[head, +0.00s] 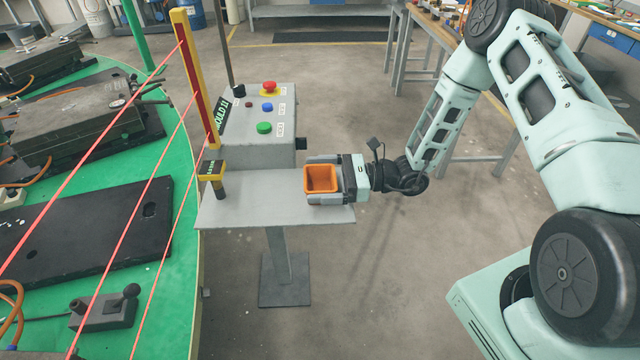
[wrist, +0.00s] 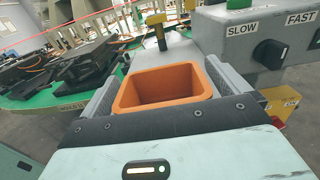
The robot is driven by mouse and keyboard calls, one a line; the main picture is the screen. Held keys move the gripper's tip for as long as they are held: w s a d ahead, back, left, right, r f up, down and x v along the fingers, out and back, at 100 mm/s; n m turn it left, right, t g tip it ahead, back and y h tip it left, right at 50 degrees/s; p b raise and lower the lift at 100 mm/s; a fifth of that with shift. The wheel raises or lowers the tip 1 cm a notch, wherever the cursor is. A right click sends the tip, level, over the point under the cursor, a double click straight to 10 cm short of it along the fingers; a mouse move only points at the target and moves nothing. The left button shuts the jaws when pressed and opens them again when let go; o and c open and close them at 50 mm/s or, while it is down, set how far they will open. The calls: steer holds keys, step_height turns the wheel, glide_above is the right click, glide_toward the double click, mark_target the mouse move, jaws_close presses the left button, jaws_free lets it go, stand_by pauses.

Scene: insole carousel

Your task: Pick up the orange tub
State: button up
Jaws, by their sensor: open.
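The orange tub (head: 320,179) is a small square open-topped container standing upright at the right end of the grey shelf. My gripper (head: 322,178) reaches in from the right, level with the tub, with one finger on its far side and one on its near side. In the wrist view the tub (wrist: 165,88) sits between the two grey fingers of my gripper (wrist: 165,85). The jaws are open around it; whether either finger touches its walls I cannot tell. The tub looks empty inside. Its lower part is hidden by the fingers.
The grey shelf (head: 240,211) stands on a post, with a button box (head: 262,125) behind. A yellow-topped black item (head: 213,170) stands on the shelf's left part.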

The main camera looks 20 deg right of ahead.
steer(key=c, duration=1)
